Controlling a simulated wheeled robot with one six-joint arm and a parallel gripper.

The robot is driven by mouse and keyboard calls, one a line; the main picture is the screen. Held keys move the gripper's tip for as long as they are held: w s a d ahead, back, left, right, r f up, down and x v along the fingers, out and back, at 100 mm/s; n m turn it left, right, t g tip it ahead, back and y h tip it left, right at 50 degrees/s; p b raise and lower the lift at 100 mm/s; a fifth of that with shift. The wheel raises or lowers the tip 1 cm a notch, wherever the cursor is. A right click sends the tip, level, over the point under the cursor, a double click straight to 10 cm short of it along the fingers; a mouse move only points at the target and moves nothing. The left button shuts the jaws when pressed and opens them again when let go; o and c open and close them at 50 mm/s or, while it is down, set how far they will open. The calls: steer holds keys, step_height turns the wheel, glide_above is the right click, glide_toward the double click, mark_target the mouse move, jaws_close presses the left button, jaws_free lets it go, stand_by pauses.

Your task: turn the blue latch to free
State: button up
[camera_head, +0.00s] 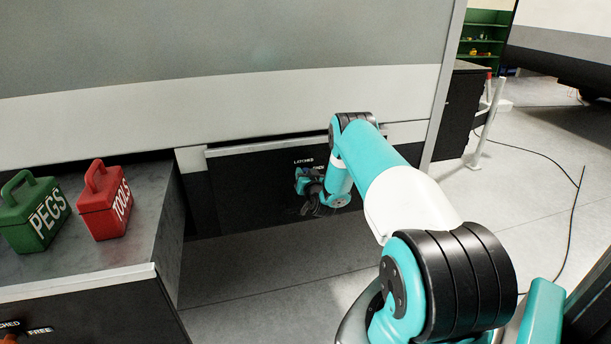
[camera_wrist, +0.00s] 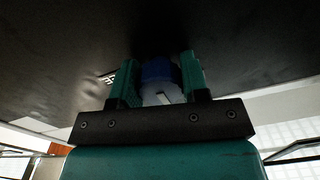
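The blue latch (camera_wrist: 158,73) sits on a dark panel (camera_wrist: 60,60) in the wrist view, between the two teal fingers of my gripper (camera_wrist: 160,80). The fingers lie against its two sides with hardly any gap, so my gripper looks shut on it. A pale round part with a light mark shows just below the blue part. In the head view my gripper (camera_head: 312,188) is at the dark lower panel (camera_head: 250,180), under a white LATCHED label (camera_head: 303,161). A second label beside it is partly hidden by my arm. The latch's exact angle is hard to tell.
A grey bench (camera_head: 145,215) at the left carries a green PEGS box (camera_head: 36,215) and a red TOOLS box (camera_head: 104,205). Another latch (camera_head: 10,338) is at its lower front. A white stand (camera_head: 487,120) and a cable are at the right. The floor between is clear.

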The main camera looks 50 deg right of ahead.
steer(key=shift+f+m+b, duration=0.15)
steer(key=shift+m+b, duration=0.25)
steer(key=shift+b, duration=0.05)
steer(key=m+b, duration=0.2)
steer(key=shift+m+b, duration=0.35)
steer(key=shift+m, duration=0.05)
steer(key=m+b, duration=0.2)
steer(key=m, duration=0.2)
steer(key=shift+m, duration=0.3)
steer(key=m+b, duration=0.1)
steer(key=m, duration=0.3)
steer(key=shift+a+m+b, duration=0.1)
steer(key=shift+m+b, duration=0.2)
steer(key=m, duration=0.5)
steer(key=shift+r, duration=0.25)
steer(key=o, duration=0.9)
